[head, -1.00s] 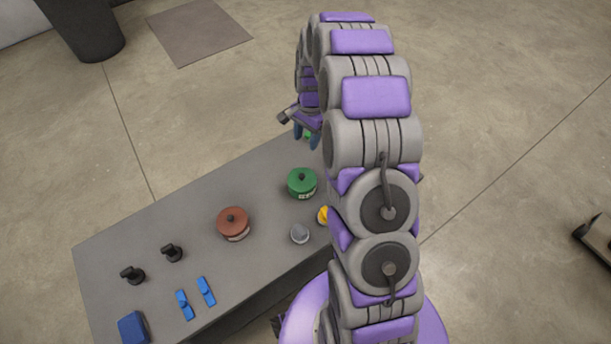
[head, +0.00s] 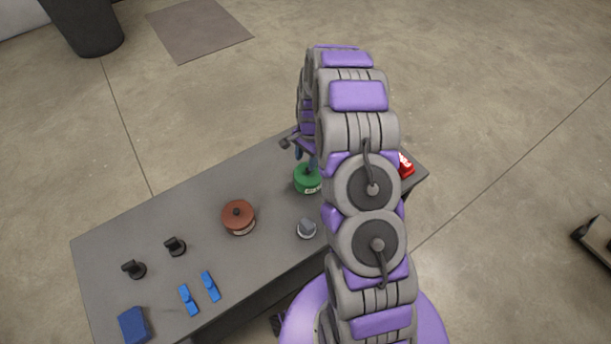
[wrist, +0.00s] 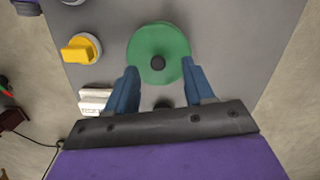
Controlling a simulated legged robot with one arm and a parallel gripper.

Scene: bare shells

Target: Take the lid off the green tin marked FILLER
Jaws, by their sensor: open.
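The green tin (head: 306,184) stands on the grey table, with a pale label on its side too small to read and a black knob on its lid. My arm partly covers it in the head view. In the wrist view I look down on its round green lid (wrist: 158,42) and black knob (wrist: 158,63). My gripper (wrist: 159,66) is open and empty, with its two blue fingers on either side of the near part of the lid. The knob lies between the fingertips. I cannot tell how high the fingers are above the lid.
A brown-red lidded tin (head: 239,220) and a grey knob-like part (head: 307,228) stand nearby on the table (head: 180,215). Black knobs, blue pieces and a dark blue block lie left. A red object (head: 405,165) is at right. A yellow knob (wrist: 78,49) shows in the wrist view.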

